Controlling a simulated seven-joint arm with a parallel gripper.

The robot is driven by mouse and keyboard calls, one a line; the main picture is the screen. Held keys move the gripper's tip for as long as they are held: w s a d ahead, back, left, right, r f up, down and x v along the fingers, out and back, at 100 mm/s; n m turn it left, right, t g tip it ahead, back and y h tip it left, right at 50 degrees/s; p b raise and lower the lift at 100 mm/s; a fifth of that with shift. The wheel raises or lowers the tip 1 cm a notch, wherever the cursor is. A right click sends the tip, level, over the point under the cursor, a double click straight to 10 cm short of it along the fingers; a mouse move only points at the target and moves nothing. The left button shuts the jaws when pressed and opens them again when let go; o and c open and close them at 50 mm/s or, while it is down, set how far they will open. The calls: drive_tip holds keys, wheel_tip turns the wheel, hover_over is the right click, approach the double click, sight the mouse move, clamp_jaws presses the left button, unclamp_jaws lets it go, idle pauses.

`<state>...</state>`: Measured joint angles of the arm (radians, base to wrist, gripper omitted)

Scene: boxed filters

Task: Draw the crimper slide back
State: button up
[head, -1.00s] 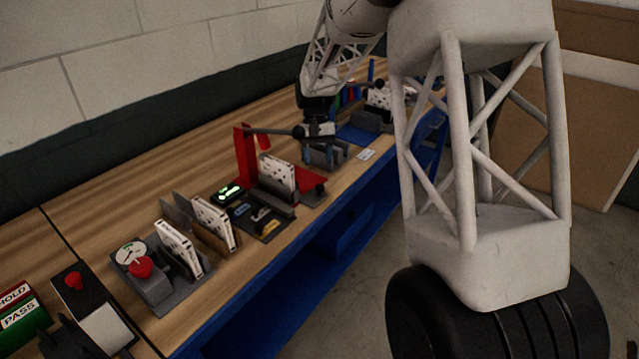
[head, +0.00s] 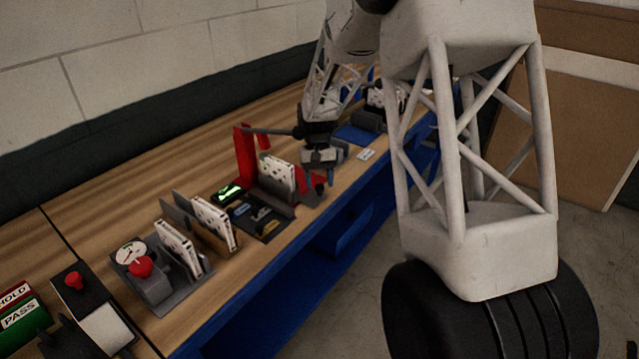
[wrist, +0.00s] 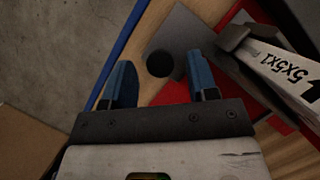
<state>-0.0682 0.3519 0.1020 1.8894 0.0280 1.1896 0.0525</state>
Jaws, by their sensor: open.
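The red crimper (head: 246,157) stands on the bench with a white filter box (head: 278,177) in it. Its slide ends in a black round knob (head: 320,189), at the crimper's right side near the bench edge. In the wrist view, the knob (wrist: 160,63) sits on a grey plate (wrist: 185,38) over the red base. My gripper (head: 320,177) is open at the knob. In the wrist view, the blue fingertips (wrist: 160,78) are either side of the knob, with gaps and no visible contact. The filter box (wrist: 285,72) is right of the fingers.
Left of the crimper are a black tray with small parts (head: 258,222), several filter boxes in holders (head: 213,222) and a red-knobbed device (head: 142,268). The blue bench front edge (wrist: 122,50) runs close beside the left finger. A blue mat (head: 357,134) lies behind the gripper.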

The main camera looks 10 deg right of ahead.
drive_tip(key=shift+s+f, duration=0.15)
drive_tip(key=shift+f, duration=0.25)
clamp_jaws()
drive_tip(key=shift+w+d+r, duration=0.1)
drive_tip(key=shift+w+d, duration=3.6)
drive_tip(key=shift+w, duration=0.05)
unclamp_jaws()
drive_tip(key=shift+r, duration=0.1)
drive_tip(key=v, duration=0.7)
drive_tip(key=shift+r, duration=0.25)
